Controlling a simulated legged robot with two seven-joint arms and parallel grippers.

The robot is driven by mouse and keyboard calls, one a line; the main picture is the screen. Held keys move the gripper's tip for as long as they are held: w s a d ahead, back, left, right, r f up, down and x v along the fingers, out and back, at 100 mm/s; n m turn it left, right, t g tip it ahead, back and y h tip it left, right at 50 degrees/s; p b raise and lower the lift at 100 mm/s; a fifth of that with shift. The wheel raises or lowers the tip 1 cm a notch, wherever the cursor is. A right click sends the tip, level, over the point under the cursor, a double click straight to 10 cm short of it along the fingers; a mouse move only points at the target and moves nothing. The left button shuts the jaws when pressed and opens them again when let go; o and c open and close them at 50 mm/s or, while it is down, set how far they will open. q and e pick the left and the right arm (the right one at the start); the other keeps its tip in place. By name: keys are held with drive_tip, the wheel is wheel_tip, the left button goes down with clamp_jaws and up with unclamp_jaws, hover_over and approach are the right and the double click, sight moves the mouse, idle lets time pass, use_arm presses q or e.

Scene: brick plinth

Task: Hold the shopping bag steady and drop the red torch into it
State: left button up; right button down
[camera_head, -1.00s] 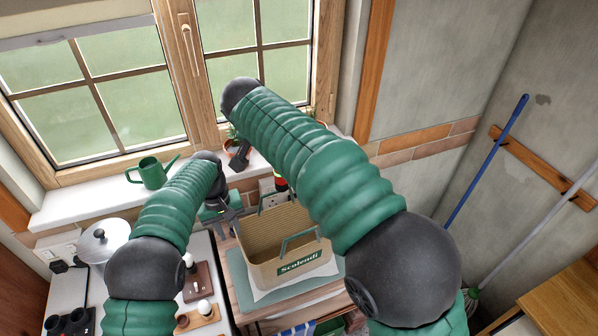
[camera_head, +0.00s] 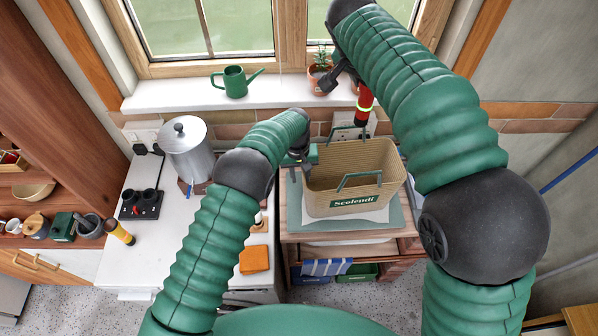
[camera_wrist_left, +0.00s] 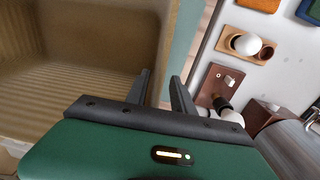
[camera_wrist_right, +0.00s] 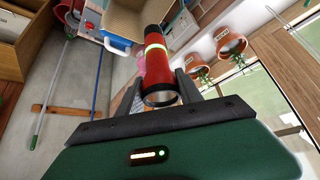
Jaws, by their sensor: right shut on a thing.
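The tan shopping bag (camera_head: 326,196) with green handles and a "Scolendi" label stands upright and open on the small table. My left gripper (camera_head: 304,160) is at its left side. In the left wrist view my left gripper's fingers (camera_wrist_left: 160,88) are apart, with the bag's wall (camera_wrist_left: 162,45) between them; firm contact cannot be seen. My right gripper (camera_wrist_right: 195,92) is shut on the red torch (camera_wrist_right: 158,73), which has a pale green band and black ends. In the head view the torch (camera_head: 365,98) hangs roughly upright beyond the bag's back rim, above the opening's level.
A grey-green mat (camera_head: 296,209) lies under the bag. A steel pot (camera_head: 186,148) and an orange sponge (camera_head: 254,260) are on the white worktop to the left. The windowsill (camera_head: 180,96) behind holds a green watering can (camera_head: 235,82) and plant pots (camera_head: 320,78).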

use_arm(q)
drive_tip(key=shift+d, duration=0.3)
clamp_jaws()
use_arm(e)
drive_tip(key=shift+d, duration=0.45)
use_arm(q)
drive_tip(key=shift+a, duration=0.4)
use_arm(e)
drive_tip(key=shift+a, duration=0.55)
use_arm(q)
drive_tip(key=shift+d, duration=0.2)
use_arm(e)
drive_tip(key=shift+d, duration=0.25)
drive_tip(key=shift+a, duration=0.1)
